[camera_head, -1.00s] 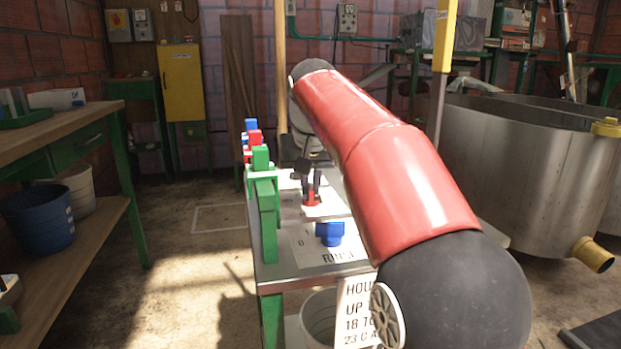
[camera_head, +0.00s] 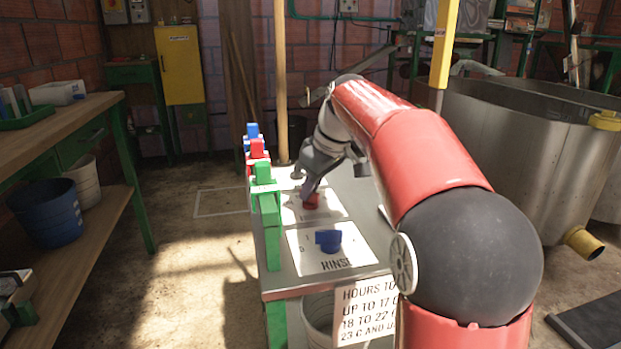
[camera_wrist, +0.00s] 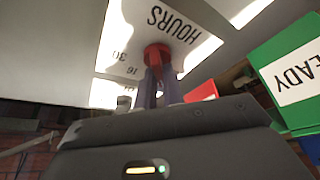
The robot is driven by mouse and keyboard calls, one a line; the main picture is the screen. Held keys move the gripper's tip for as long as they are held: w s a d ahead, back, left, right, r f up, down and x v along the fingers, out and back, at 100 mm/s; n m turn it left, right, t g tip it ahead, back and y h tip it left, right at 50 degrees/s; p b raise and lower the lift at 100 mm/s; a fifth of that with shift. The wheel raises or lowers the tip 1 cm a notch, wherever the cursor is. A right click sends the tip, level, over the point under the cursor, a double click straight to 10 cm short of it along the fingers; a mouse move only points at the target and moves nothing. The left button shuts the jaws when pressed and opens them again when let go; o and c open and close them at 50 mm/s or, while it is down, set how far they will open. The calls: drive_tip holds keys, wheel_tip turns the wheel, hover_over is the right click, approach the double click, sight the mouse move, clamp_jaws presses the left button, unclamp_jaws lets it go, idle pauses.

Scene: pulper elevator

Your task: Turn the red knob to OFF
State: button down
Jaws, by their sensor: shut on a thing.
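The red knob (camera_head: 311,201) stands on a white label plate (camera_head: 335,209) on the bench, behind the blue knob. My gripper (camera_head: 309,190) reaches down to it from behind, tilted, with its fingers shut on it. In the wrist view the red knob (camera_wrist: 157,54) sits between the fingertips (camera_wrist: 157,72). Its plate (camera_wrist: 190,52) reads HOURS, with 16 and 30 beside the knob. The fingers partly hide the knob, and I cannot read the word OFF anywhere.
A blue knob (camera_head: 328,240) on a RINSE plate (camera_head: 325,258) is nearer on the bench. Green (camera_head: 268,205), red and blue upright blocks line its left edge. A paper sign (camera_head: 365,309) hangs at the front. A metal tank (camera_head: 535,140) stands right.

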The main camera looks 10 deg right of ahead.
sight(325, 209)
drive_tip(key=shift+r+n+g+y+p, duration=0.1)
drive_tip(key=shift+n+g+y+p, duration=0.25)
drive_tip(key=shift+n, duration=0.45)
drive_tip(key=shift+n+g+y+p, duration=0.15)
drive_tip(key=shift+n+p, duration=0.3)
drive_tip(key=shift+n, duration=0.35)
drive_tip(key=c, duration=1.5)
unclamp_jaws()
drive_tip(key=p+v, duration=0.1)
drive_tip(key=v, duration=0.6)
drive_tip(key=shift+r, duration=0.35)
